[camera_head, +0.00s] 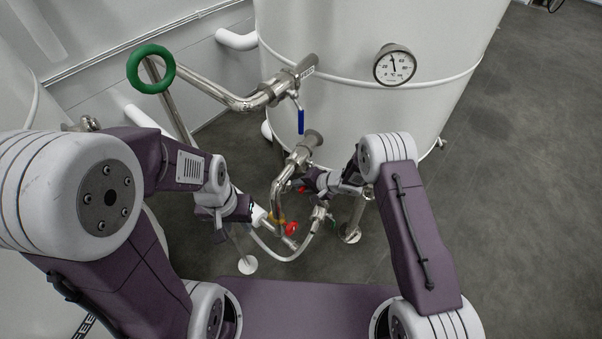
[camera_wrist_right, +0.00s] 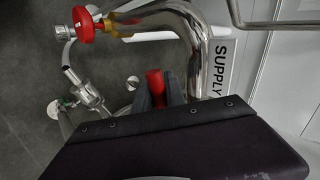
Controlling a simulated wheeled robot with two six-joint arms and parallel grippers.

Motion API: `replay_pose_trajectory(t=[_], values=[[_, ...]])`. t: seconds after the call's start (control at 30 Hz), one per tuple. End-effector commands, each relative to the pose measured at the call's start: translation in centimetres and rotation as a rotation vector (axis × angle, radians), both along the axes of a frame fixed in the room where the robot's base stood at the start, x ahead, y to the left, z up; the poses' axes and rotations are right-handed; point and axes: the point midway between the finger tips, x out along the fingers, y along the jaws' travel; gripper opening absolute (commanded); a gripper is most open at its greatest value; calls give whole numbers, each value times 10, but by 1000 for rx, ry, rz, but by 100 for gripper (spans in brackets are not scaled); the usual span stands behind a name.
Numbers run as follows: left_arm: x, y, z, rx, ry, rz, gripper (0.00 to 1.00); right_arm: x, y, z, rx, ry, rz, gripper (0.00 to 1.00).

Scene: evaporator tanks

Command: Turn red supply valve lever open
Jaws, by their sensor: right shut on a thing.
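The red supply valve lever (camera_wrist_right: 155,82) shows in the right wrist view, between the dark fingers of my right gripper (camera_wrist_right: 160,98), beside a shiny bent pipe (camera_wrist_right: 195,45). My right gripper is shut on the lever. In the head view my right gripper (camera_head: 308,183) is at the pipework in front of the tank, with only a bit of red (camera_head: 300,188) showing beside it. The lever's pivot and most of its length are hidden. My left gripper (camera_head: 232,212) hangs left of the pipes, apart from the lever; its fingers are not clear.
A white tank (camera_head: 350,100) with a dial gauge (camera_head: 395,65) stands behind. A blue lever (camera_head: 301,121) and a green handwheel (camera_head: 151,68) are on upper pipes. A red round knob (camera_head: 291,228) and a hose (camera_head: 275,255) sit low. Floor at right is clear.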

Motion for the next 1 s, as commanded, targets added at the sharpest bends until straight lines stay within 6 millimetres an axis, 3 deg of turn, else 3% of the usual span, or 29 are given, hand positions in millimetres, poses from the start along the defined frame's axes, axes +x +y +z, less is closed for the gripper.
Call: replay_pose_trajectory(t=[0.03, 0.23, 0.8, 0.83, 0.9, 1.0], values=[[0, 0, 14, 0, 0, 0, 36, 1, 0, 10, 12, 16, -2, 0], [0, 0, 29, 0, 0, 0, 36, 0, 1, 11, 39, 73, -3, 0], [0, 0, 32, 0, 0, 0, 36, 1, 1, 11, 53, 95, -6, 0], [0, 0, 32, 0, 0, 0, 36, 1, 1, 11, 53, 95, -6, 21], [0, 0, 32, 0, 0, 0, 36, 1, 1, 12, 53, 95, -5, 37], [0, 0, 32, 0, 0, 0, 36, 0, 2, 11, 53, 95, -4, 37]])
